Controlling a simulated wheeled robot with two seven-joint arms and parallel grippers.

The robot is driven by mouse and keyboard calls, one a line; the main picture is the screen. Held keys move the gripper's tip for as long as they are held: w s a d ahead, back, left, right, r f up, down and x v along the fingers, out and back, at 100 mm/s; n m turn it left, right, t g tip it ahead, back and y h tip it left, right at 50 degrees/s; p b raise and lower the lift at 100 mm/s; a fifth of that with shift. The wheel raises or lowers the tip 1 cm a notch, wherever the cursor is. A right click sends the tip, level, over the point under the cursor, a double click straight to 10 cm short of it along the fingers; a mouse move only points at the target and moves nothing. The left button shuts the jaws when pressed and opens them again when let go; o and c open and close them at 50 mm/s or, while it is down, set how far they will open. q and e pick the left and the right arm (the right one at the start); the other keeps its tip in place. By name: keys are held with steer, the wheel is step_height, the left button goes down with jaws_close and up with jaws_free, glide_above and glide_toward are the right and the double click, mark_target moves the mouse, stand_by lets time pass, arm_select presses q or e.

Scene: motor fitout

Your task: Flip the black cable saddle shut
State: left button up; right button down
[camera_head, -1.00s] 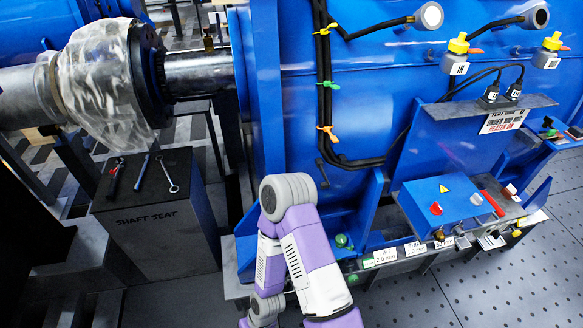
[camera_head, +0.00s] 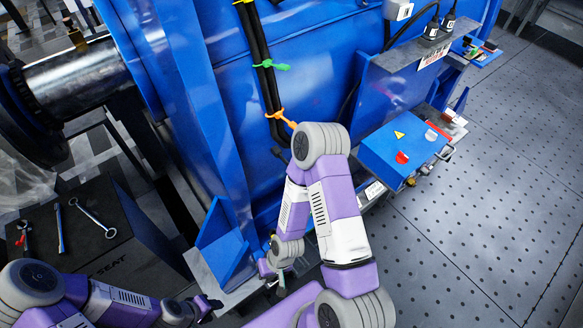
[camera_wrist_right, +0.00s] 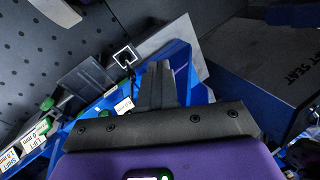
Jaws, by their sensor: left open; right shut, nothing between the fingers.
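Black cables (camera_head: 257,50) run down the blue motor housing, with a yellow tie at the top, a green tie (camera_head: 272,66) and an orange tie (camera_head: 282,117) lower down. A small black piece (camera_head: 279,152) sticks out by the cables below the orange tie; it may be the black cable saddle, but its state is unclear. My left gripper (camera_head: 208,304) is low in the head view, well below the cables and apart from them. My right gripper (camera_wrist_right: 156,72) is shut and empty in the right wrist view; my right arm partly covers the housing in the head view.
A blue box (camera_head: 402,142) with a red knob sits on the ledge at right. A dark shaft seat stand (camera_head: 110,255) with several tools is at lower left. A blue upright flange (camera_head: 185,90) stands left of the cables. The perforated floor (camera_head: 480,210) at right is clear.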

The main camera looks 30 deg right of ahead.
steer(key=w+a+r+n+g+h+p, duration=0.1)
steer(key=a+r+n+g+h+p, duration=0.25)
steer(key=r+n, duration=0.8)
steer(key=w+d+r+n+t+h+p, duration=0.1)
steer(key=w+r+n+h, duration=0.2)
steer(key=r, duration=0.5)
steer(key=w+d+r+n+t+h+p, duration=0.1)
steer(key=w+d+r+n+h+p, duration=0.1)
steer(key=r, duration=0.7)
steer(key=w+d+r+n+t+h+p, duration=0.1)
steer(key=w+r+n+h, duration=0.3)
steer(key=r, duration=0.5)
steer(key=shift+d+n+t+h, duration=0.45)
steer(key=shift+d+n+h, duration=0.05)
steer(key=shift+n+h, duration=0.05)
